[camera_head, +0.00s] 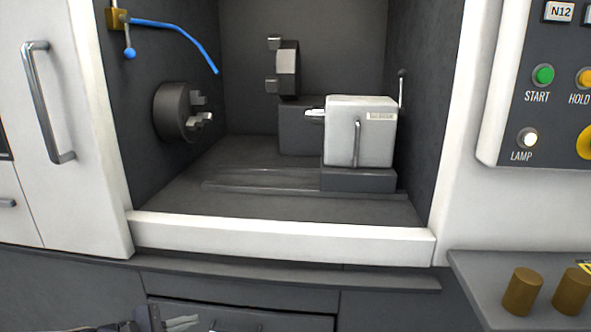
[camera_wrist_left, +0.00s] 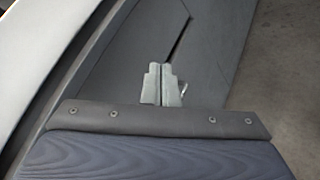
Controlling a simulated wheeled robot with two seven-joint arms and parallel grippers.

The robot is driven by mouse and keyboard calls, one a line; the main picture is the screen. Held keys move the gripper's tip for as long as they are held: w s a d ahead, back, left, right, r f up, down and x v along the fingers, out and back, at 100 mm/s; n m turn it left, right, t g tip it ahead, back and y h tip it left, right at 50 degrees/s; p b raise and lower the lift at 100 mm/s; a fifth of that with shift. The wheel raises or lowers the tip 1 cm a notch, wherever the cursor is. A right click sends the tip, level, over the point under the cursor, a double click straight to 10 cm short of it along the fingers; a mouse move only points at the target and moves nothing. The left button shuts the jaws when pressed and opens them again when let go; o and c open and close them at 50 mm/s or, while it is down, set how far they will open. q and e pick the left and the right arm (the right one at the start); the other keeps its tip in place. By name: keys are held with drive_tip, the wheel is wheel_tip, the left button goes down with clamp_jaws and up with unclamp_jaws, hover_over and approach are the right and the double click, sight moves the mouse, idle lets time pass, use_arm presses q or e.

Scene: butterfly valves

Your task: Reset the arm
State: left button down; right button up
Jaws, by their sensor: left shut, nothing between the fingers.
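My left gripper (camera_head: 184,322) shows at the bottom edge of the head view, low in front of the dark lower cabinet (camera_head: 380,311). Only its front end is in frame. In the left wrist view its two pale fingers (camera_wrist_left: 162,84) are together with nothing between them. A small piece of shiny metal (camera_wrist_left: 182,88) shows just beside the right finger; I cannot tell whether they touch. My right gripper is in neither view.
A machine bay holds a dark chuck (camera_head: 176,112) and a white block-shaped unit (camera_head: 358,131). A white sill (camera_head: 280,239) crosses its front. At right are a button panel (camera_head: 545,90) and two brass cylinders (camera_head: 523,292) on a grey shelf (camera_head: 478,286). Open floor (camera_wrist_left: 275,110) shows in the wrist view.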

use_arm(q)
drive_tip(key=s+d+r+m+g+y, duration=0.1)
drive_tip(key=s+d+r+m+g, duration=0.1)
drive_tip(key=s+d+r+m, duration=0.3)
drive_tip(key=s+d+r+m+g+y, duration=0.1)
drive_tip(key=s+d+m+g, duration=0.15)
drive_tip(key=s, duration=0.45)
drive_tip(key=s+a+m+y, duration=0.3)
drive_tip(key=s+m+y, duration=0.4)
drive_tip(key=s, duration=0.7)
wheel_tip(320, 180, up, 22)
drive_tip(key=m+h+p, duration=0.1)
drive_tip(key=p, duration=2.1)
drive_tip(key=shift+s+f+t, duration=0.25)
drive_tip(key=shift+s+t, duration=0.05)
drive_tip(key=shift+t, duration=0.15)
